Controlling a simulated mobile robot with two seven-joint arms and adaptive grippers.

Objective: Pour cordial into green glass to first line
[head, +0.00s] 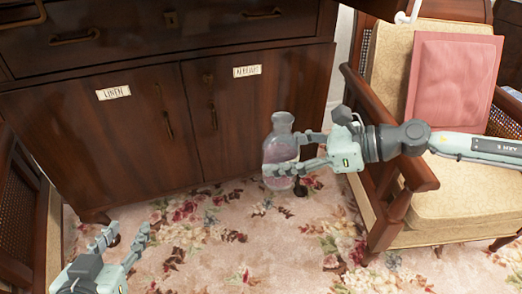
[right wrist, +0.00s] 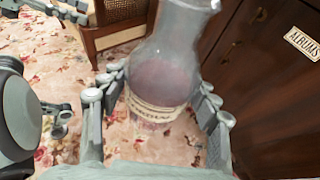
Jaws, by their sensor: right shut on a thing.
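A clear glass bottle (head: 281,150) with a narrow neck and flared lip holds a pinkish liquid. It stands about upright in my right gripper (head: 308,152), which is shut around its body in front of the cabinet. In the right wrist view the bottle (right wrist: 165,70) sits between the fingers of the right gripper (right wrist: 155,105), with a pale lettered label low on its side. My left gripper (head: 122,238) is empty, its fingers apart, low at the left above the carpet. No green glass shows in either view.
A dark wooden cabinet (head: 150,130) with labelled doors and drawers stands behind the bottle. A cream armchair (head: 450,190) with a pink cushion (head: 453,78) is at the right, under my right arm. Another chair edge (head: 22,200) is at the left. Open floral carpet (head: 220,250) lies between.

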